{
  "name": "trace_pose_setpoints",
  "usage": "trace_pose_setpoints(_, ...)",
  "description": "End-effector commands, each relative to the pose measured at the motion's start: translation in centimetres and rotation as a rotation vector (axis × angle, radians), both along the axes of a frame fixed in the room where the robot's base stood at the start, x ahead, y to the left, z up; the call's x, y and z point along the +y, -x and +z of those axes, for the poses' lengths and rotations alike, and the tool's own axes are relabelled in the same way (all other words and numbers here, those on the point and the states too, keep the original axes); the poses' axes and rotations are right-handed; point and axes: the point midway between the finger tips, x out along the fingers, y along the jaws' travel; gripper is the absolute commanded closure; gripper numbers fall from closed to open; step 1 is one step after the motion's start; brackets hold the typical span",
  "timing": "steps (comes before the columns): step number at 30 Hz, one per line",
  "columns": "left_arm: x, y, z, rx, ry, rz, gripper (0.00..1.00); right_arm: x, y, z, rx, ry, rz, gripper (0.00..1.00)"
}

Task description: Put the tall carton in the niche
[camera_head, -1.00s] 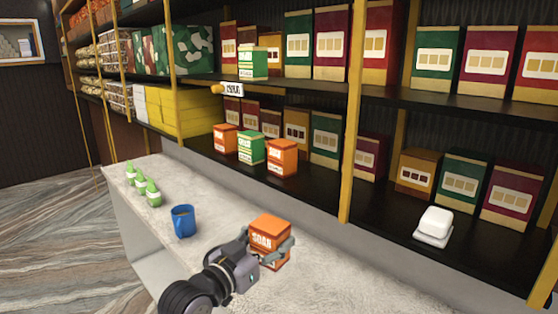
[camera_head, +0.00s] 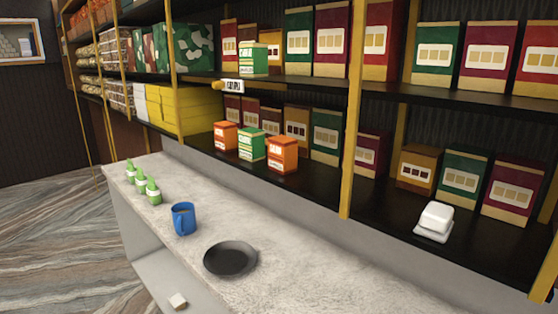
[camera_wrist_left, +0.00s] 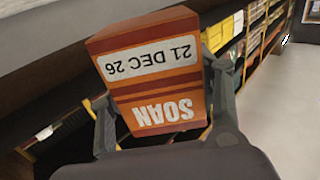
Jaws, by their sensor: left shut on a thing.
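In the left wrist view my left gripper (camera_wrist_left: 163,112) is shut on an orange carton (camera_wrist_left: 155,85). Neither the held carton nor my grippers show in the head view. On the lower shelf, two orange cartons (camera_head: 283,154) (camera_head: 226,135) flank a green one (camera_head: 252,145). I cannot tell which space is the niche.
The pale counter (camera_head: 330,275) holds a black round dish (camera_head: 230,258), a blue mug (camera_head: 183,218) and several small green-topped items (camera_head: 152,190). A small pale block (camera_head: 178,301) lies below the counter.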

Motion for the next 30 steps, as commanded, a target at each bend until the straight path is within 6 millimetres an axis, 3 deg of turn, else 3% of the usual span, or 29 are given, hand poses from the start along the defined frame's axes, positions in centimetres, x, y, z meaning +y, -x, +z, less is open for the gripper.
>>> trace_pose_setpoints(6, 1.2, 2.0, -0.1, -0.002, 0.001, 0.035, 0.78, -0.1, 0.0, -0.1, 0.000, 0.001, -0.001, 0.60)
trace_pose_setpoints(20, 1.2, 2.0, -0.1, -0.003, 0.002, 0.032, 0.78, -0.1, 0.0, -0.1, 0.000, 0.001, -0.002, 0.60)
trace_pose_setpoints(30, -1.5, 0.7, 0.8, -0.009, -0.003, -0.141, 0.78, 0.0, 0.0, -0.1, -0.001, 0.001, -0.002, 0.60)
